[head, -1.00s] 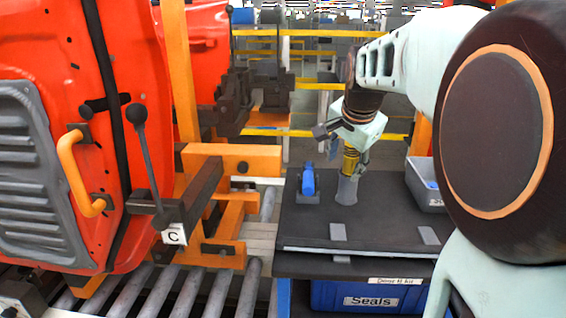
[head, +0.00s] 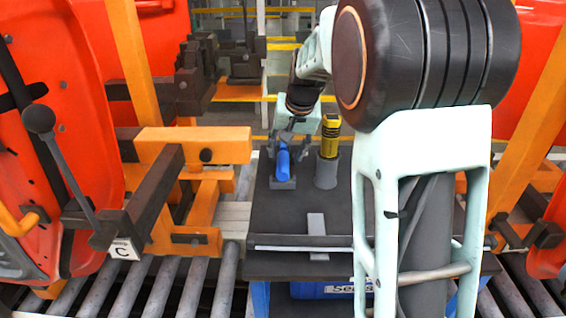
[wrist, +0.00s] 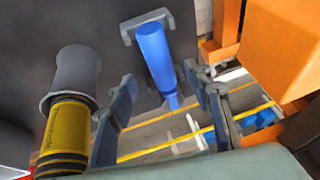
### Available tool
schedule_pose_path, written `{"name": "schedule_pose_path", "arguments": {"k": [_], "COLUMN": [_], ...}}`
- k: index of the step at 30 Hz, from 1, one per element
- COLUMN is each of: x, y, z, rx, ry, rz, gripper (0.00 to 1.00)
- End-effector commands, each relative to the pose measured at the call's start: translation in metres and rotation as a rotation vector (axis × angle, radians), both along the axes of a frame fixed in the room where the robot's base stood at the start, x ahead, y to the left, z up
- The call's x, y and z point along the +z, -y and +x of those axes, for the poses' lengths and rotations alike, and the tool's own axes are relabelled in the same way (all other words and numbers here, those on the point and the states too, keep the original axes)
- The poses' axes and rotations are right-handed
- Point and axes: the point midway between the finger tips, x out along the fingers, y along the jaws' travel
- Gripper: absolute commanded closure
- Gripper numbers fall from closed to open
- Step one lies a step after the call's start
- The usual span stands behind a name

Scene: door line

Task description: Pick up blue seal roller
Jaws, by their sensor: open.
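The blue seal roller (head: 283,161) stands in a grey holder (head: 283,183) at the back left of the dark cart top. In the wrist view the roller (wrist: 156,52) shows at upper middle, its far end in the grey bracket. My gripper (head: 292,138) is at the roller's upper part. In the wrist view the two blue-grey fingers of my gripper (wrist: 160,80) are apart, with the roller's near end between them. I cannot tell whether either finger touches it. Nothing is gripped.
A yellow and black tool (head: 330,130) stands in a grey cup (head: 326,173) just right of the roller, close to my gripper. An orange fixture arm (head: 195,145) reaches in from the left. A blue Seals bin (head: 322,290) sits under the cart top.

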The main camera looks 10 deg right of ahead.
Motion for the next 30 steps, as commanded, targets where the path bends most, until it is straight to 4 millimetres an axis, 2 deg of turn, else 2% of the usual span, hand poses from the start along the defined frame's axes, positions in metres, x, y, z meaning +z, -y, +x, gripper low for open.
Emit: {"name": "schedule_pose_path", "arguments": {"k": [14, 30], "x": [-0.047, -0.051], "y": [-0.004, -0.004], "z": [0.023, 0.024], "rx": [-0.001, -0.002], "ry": [0.001, 0.002], "rz": [-0.001, -0.001], "gripper": [0.54, 0.54]}}
